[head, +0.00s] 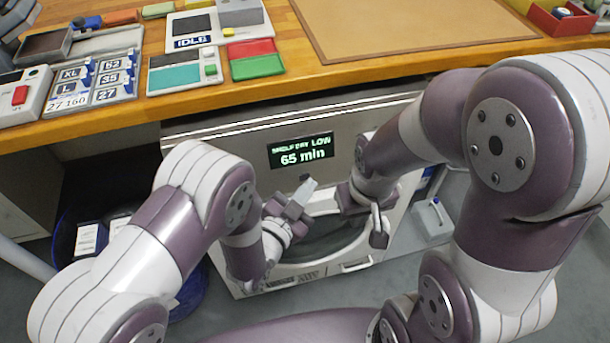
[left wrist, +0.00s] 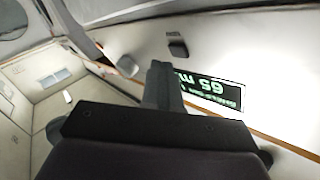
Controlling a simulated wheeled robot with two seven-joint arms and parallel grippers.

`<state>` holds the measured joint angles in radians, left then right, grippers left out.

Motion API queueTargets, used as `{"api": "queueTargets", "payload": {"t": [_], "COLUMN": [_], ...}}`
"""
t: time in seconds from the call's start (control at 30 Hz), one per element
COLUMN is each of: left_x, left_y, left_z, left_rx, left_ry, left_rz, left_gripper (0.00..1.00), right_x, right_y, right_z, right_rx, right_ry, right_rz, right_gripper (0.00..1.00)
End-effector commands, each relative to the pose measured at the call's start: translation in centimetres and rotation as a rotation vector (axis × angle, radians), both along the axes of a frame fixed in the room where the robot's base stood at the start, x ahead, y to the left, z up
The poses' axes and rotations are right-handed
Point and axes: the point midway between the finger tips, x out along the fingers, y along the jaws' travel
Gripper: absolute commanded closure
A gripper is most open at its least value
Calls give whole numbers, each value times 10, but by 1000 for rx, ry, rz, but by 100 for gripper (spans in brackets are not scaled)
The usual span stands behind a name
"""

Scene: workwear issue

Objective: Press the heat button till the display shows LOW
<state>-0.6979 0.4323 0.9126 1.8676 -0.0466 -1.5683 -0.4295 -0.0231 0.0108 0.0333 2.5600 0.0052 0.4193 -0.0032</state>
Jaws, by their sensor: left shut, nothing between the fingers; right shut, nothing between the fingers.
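The dryer (head: 225,150) stands under the bench with a dark display (head: 301,150) on its front. The display reads "SHELF DRY LOW" above "65 min"; it also shows upside down in the left wrist view (left wrist: 212,92). A small dark button (head: 305,177) sits just below the display and shows in the left wrist view (left wrist: 176,45); its label is not readable. My left gripper (head: 305,190) is shut and empty, its tip close to this button; contact cannot be told. My right gripper (head: 379,236) is shut and empty in front of the dryer's round door.
The wooden bench (head: 395,67) above holds a device reading "IDLE" (head: 192,41), a size-label panel (head: 95,80), coloured pads and a red bin (head: 560,20). A blue bin (head: 68,235) stands on the floor left of the dryer.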

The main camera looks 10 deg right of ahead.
Motion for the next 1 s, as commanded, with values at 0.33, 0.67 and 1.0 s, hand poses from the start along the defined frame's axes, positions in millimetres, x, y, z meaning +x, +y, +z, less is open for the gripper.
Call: {"api": "queueTargets", "payload": {"t": [0.33,0.67,1.0], "left_x": [-29,-48,-48], "left_y": [-2,-2,-2], "left_z": [11,15,15], "left_rx": [1,0,0], "left_ry": [1,0,0], "left_rz": [-3,-1,0], "left_gripper": [100,100,100], "right_x": [0,0,0], "right_y": [0,0,0], "right_z": [13,18,18], "right_rx": [0,0,0], "right_ry": [0,0,0], "right_rz": [0,0,0], "right_gripper": [100,100,100]}}
